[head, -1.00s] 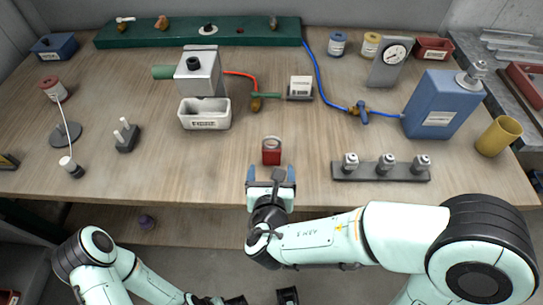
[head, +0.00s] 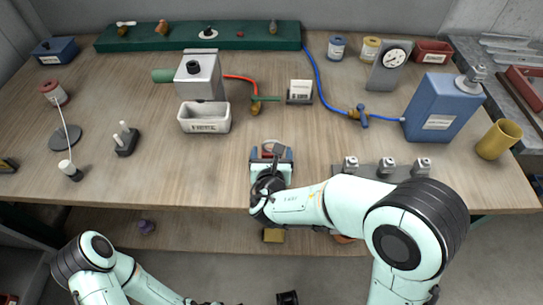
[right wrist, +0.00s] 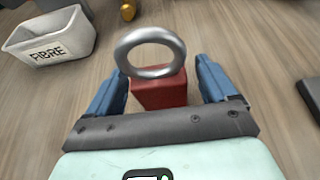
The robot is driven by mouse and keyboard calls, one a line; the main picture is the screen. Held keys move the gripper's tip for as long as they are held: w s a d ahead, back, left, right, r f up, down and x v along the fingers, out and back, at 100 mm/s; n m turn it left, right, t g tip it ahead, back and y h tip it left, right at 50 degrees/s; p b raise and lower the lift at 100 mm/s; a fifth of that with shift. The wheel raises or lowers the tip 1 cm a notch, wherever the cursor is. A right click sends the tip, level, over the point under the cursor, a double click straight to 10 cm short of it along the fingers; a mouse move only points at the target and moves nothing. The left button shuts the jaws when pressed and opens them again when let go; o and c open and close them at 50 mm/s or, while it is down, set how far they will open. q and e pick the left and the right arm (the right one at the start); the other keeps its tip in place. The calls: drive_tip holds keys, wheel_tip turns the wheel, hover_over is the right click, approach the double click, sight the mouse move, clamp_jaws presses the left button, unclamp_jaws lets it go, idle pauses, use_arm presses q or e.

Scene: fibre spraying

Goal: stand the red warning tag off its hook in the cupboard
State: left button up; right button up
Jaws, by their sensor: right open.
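The red warning tag (right wrist: 160,94) is a red block with a grey metal ring (right wrist: 150,73) at its top. It stands on the wooden table near the front edge, with no hook at it. My right gripper (head: 271,154) is open, its blue fingers on either side of the tag. In the right wrist view the gripper (right wrist: 158,62) shows a gap between each finger and the block. In the head view the gripper hides much of the tag. My left arm shows at the lower left; its gripper is not visible. No cupboard hook can be made out.
A white fibre bin (head: 205,123) stands behind and left of the tag. A grey rack with several knobs (head: 387,166) is close on the right. A blue canister (head: 443,107) stands further right. A shelf below the table holds a yellow block (head: 274,235).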

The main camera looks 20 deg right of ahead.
drive_tip(key=shift+r, duration=0.15)
drive_tip(key=c, duration=1.2)
